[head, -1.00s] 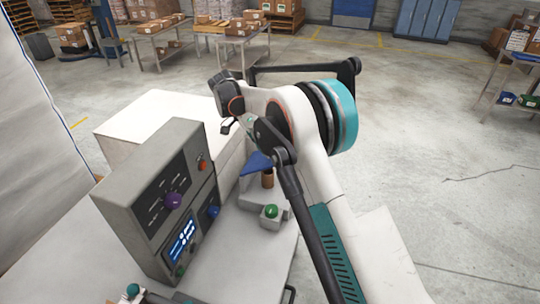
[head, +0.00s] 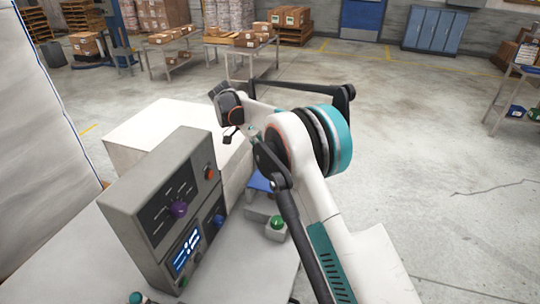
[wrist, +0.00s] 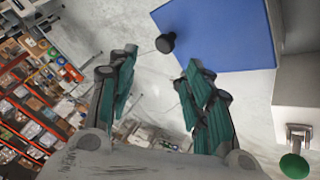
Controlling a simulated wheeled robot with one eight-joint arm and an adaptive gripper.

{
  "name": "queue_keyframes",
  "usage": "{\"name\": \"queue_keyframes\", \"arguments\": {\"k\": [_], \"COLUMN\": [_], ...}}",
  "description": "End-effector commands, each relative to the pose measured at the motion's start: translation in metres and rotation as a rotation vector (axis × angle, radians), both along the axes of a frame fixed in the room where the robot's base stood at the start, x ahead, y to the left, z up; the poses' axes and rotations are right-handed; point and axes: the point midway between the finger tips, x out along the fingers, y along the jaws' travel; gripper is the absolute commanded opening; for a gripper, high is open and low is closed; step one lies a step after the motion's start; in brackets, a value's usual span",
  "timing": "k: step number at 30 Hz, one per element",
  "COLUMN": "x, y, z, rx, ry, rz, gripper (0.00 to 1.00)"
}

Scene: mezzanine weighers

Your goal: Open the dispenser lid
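A flat blue panel (wrist: 220,35), which looks like the dispenser lid, fills the upper middle of the wrist view. A black knob (wrist: 166,42) stands at its left edge. In the head view a small part of the blue panel (head: 259,183) shows beyond the grey console, partly behind my arm. My gripper (wrist: 161,60) is open, with its two green-and-black fingers apart and nothing between them. The knob appears just ahead of the gap between the fingertips. The fingers are not clearly seen in the head view.
A grey console (head: 165,205) with knobs and a lit display stands left of my arm. A green button (head: 277,222) on a grey box sits near the panel; it also shows in the wrist view (wrist: 294,166). A white block (head: 150,130) stands behind. Open floor lies right.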

Motion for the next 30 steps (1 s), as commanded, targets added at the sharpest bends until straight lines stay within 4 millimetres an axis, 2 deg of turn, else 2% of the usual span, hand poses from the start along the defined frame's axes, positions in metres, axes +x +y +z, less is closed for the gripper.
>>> {"name": "queue_keyframes", "arguments": {"k": [8, 21, 25, 30], "x": [0.0, 0.0, 0.0, 0.0], "y": [0.0, 0.0, 0.0, 0.0], "z": [0.006, 0.079, 0.093, 0.1], "rx": [0.0, 0.0, 0.0, 0.0], "ry": [0.0, 0.0, 0.0, 0.0], "rz": [0.0, 0.0, 0.0, 0.0], "gripper": [0.46, 0.46, 0.46, 0.46]}}
